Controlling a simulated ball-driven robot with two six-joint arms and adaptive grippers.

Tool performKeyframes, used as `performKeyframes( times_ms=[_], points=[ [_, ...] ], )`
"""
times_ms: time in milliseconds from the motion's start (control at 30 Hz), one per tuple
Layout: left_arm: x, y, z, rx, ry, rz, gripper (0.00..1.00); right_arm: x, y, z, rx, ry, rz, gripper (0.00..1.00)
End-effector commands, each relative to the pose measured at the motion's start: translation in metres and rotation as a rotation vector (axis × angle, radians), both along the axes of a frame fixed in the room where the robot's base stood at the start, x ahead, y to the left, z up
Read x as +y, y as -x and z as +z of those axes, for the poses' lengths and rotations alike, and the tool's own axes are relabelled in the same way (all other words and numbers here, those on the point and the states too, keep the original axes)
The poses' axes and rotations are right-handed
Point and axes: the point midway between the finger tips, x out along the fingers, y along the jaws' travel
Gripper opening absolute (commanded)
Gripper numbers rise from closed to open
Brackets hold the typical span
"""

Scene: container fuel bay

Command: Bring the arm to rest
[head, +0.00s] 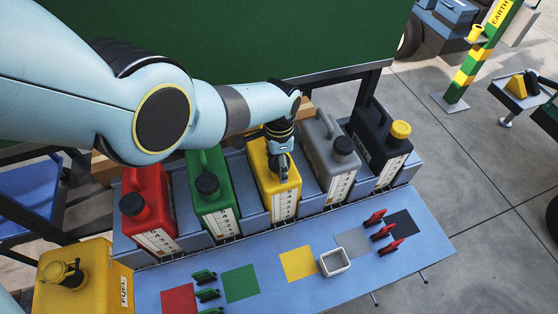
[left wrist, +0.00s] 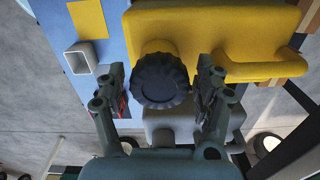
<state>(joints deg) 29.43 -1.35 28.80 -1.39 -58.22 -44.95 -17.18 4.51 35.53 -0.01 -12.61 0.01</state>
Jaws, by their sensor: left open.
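My left gripper (head: 284,170) is over the yellow can (head: 262,178), which stands in the middle of a row of cans. In the left wrist view the open fingers (left wrist: 162,78) stand on either side of the can's black ribbed cap (left wrist: 160,88), with gaps showing between fingers and cap. I cannot tell how far above the cap they are. In the head view the gripper and wrist hide the cap. My left arm reaches in from the upper left over the row. My right gripper is not in view.
Red (head: 150,205), green (head: 212,190), grey (head: 325,150) and black (head: 372,135) cans flank the yellow one. The blue bench (head: 265,292) in front holds coloured squares, clips and a small white tray (head: 335,262). A yellow fuel container (head: 100,285) stands front left. Floor (head: 460,200) is clear right.

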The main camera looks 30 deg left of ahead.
Motion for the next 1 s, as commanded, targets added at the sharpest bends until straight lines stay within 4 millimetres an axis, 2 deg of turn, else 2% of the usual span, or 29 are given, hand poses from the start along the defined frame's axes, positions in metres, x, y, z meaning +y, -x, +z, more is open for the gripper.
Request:
performKeyframes(
  times_ms=[100,333,767,867,1000],
  points=[
    [0.0001,0.0,0.0001,0.0,0.0,-0.102,0.7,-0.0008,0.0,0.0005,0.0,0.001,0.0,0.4],
    [0.0001,0.0001,-0.0001,0.0,0.0,-0.122,0.7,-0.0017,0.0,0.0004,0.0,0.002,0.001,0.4],
    [0.0,0.0001,-0.0001,0.0,0.0,-0.12,0.14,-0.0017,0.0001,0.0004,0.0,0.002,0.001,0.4],
    [0.0001,0.0002,-0.0001,0.0,0.0,-0.106,0.12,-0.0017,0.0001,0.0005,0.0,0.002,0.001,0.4],
    [0.0,0.0003,0.0002,0.0,0.0,0.069,0.12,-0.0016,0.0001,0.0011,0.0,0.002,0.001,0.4]
  ],
)
